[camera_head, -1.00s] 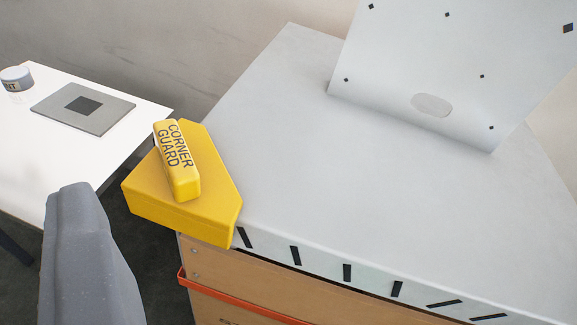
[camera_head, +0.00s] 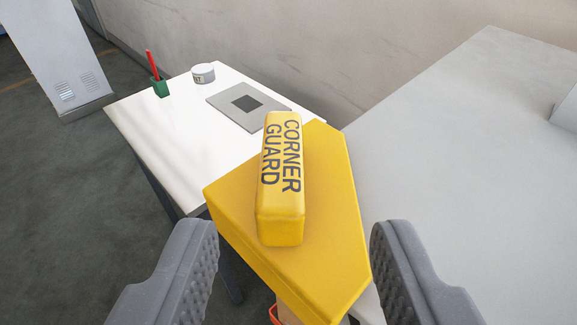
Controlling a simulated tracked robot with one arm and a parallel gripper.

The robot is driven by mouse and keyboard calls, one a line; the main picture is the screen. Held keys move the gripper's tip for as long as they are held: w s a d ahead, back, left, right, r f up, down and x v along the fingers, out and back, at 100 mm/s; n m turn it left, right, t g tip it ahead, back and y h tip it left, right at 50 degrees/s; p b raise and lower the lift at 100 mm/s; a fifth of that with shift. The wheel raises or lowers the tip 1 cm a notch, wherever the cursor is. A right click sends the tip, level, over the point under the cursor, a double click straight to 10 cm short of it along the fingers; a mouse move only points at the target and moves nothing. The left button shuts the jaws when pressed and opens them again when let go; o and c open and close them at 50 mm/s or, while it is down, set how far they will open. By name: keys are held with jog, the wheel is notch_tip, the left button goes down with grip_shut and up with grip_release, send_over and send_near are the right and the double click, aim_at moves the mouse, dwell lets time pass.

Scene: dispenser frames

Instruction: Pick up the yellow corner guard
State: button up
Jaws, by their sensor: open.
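The yellow corner guard (camera_head: 325,200) sits on the near left corner of a light grey surface (camera_head: 460,150). It has a raised yellow block on top, printed "CORNER GUARD". My gripper (camera_head: 293,240) is open, with one grey finger at the lower left and one at the lower right of the picture. The guard appears between and ahead of the two fingertips. I see no contact between fingers and guard, though the depth gap is hard to tell.
A white table (camera_head: 170,135) stands to the left, holding a grey plate (camera_head: 245,107), a white tin (camera_head: 203,74) and a green cup (camera_head: 160,88) with a red item. A grey cabinet (camera_head: 60,60) stands at the back left. The wall runs behind.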

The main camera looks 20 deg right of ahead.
aim_at(281, 170)
jog(key=shift+a+p+x, duration=0.15)
jog(key=shift+p+x, duration=0.2)
jog(key=shift+x, duration=1.75)
jog(key=shift+a+p+x, duration=0.15)
jog(key=shift+p+x, duration=0.15)
jog(key=shift+x, duration=1.85)
grip_shut()
